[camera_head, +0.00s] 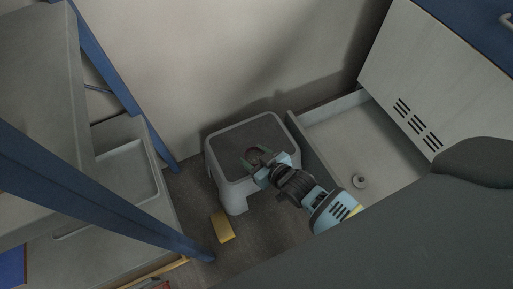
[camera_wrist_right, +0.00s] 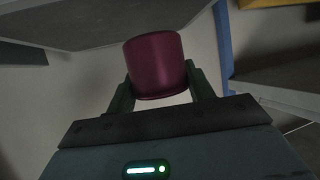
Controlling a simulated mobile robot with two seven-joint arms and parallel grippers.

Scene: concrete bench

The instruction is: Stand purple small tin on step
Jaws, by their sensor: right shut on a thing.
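The purple tin (camera_wrist_right: 157,62) is a short, dark reddish-purple cylinder between the two fingers of my right gripper (camera_wrist_right: 160,78) in the right wrist view. In the head view the right gripper (camera_head: 257,157) is over the grey top of the step (camera_head: 240,134), shut on the tin (camera_head: 253,154), which shows as a small dark round shape. The step is a low light-grey stool with a darker top. A grey surface borders the tin in the wrist view; I cannot tell whether they touch. My left gripper is not in view.
An open drawer (camera_head: 308,140) stands right of the step, with a small round metal piece (camera_head: 359,181) inside. A yellow block (camera_head: 222,227) lies on the floor in front of the step. Blue-framed shelving (camera_head: 90,190) is at left. The step's top is otherwise clear.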

